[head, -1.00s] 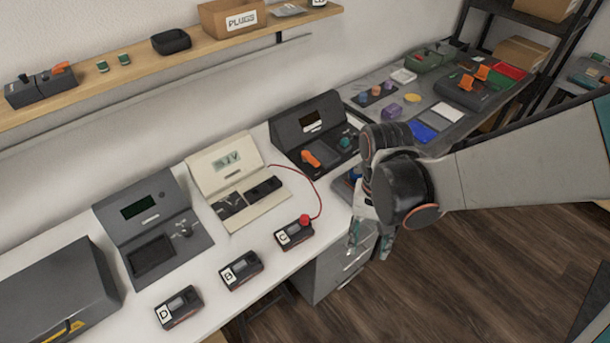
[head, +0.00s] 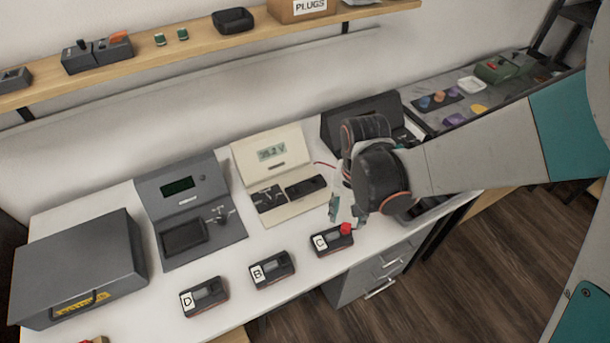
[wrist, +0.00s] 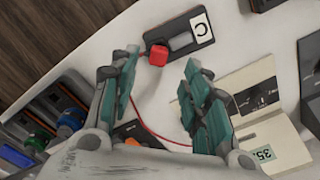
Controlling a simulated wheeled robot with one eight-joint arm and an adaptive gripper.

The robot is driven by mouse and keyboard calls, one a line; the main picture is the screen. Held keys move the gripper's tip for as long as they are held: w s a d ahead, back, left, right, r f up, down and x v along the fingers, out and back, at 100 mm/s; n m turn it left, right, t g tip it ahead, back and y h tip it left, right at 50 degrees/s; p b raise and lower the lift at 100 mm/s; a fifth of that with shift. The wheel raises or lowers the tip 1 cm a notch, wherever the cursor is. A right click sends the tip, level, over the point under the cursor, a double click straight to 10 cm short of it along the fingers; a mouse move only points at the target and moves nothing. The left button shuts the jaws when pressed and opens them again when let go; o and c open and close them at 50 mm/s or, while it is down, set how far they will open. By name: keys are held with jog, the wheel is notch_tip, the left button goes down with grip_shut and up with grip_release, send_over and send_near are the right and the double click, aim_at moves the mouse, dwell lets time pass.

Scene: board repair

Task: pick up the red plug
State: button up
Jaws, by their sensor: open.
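The red plug (head: 346,228) sits at the right end of the dark device labelled C (head: 327,243), near the table's front edge. In the wrist view the red plug (wrist: 157,54) lies at the end of device C (wrist: 189,31), and a red cord shows below it, running toward the cream meter. My gripper (head: 347,214) is above and close to the plug in the head view. In the wrist view my gripper (wrist: 158,72) is open and empty, its fingers apart with the plug beyond the gap between them. Whether a finger touches the plug cannot be told.
Devices B (head: 257,275) and D (head: 190,303) stand to the left of C. The cream meter (head: 272,154) and a dark grey instrument (head: 180,190) stand behind. A grey case (head: 75,255) is at far left. White table (head: 255,240) shows between them.

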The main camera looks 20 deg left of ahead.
aim_at(346, 227)
notch_tip(346, 227, down, 6)
jog(key=b, duration=0.3)
jog(key=shift+s+r, duration=0.1)
jog(key=shift+r, duration=0.05)
jog(key=shift+d+r, duration=0.1)
grip_shut()
